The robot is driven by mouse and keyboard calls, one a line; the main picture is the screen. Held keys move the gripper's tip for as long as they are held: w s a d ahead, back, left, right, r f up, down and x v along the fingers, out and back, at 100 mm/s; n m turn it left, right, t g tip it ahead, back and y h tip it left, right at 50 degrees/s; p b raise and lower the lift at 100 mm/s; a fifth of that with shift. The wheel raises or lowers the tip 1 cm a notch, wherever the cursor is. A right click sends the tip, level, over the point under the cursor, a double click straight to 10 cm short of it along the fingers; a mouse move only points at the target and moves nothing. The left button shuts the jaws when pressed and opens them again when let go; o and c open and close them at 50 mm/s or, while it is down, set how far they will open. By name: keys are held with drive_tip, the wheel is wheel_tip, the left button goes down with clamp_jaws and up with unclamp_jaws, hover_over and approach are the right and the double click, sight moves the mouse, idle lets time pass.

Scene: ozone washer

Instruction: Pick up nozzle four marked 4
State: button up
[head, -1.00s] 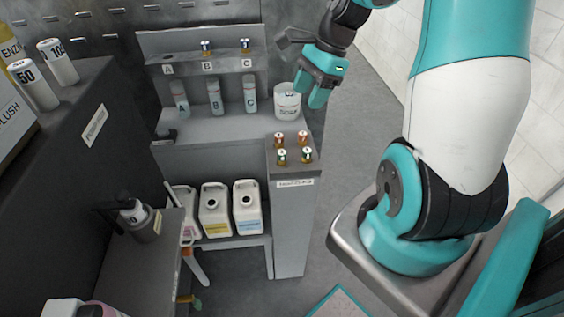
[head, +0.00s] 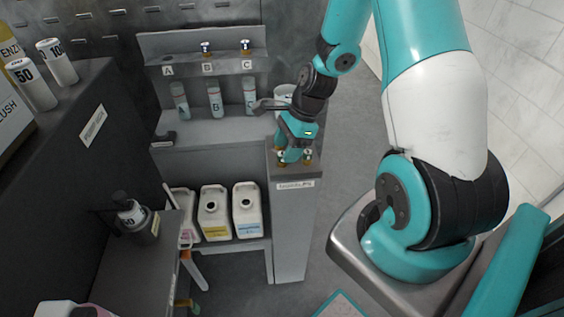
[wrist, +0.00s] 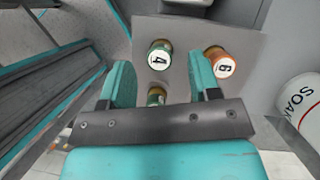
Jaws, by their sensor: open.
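Nozzle four, a brass nozzle with a green band and a white cap marked 4 (wrist: 159,58), stands upright on the grey nozzle stand (wrist: 185,32). In the wrist view it lies between the lines of my two teal fingers, near their tips. My gripper (wrist: 162,76) is open and empty above the stand. A nozzle marked 6 (wrist: 221,64) with an orange band stands just right of the right finger. Another nozzle (wrist: 156,97) shows between the fingers, partly hidden by the gripper body. In the head view my gripper (head: 294,152) covers most of the nozzles.
The white SOAK container (wrist: 305,100) stands close to the right of the stand. Behind it in the head view, a shelf (head: 190,128) holds several bottles and a rack with brass nozzles marked B and C. White jugs (head: 215,212) stand lower left.

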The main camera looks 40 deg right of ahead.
drive_tip(key=shift+x, duration=1.25)
drive_tip(key=c, duration=1)
drive_tip(key=shift+c, duration=0.2)
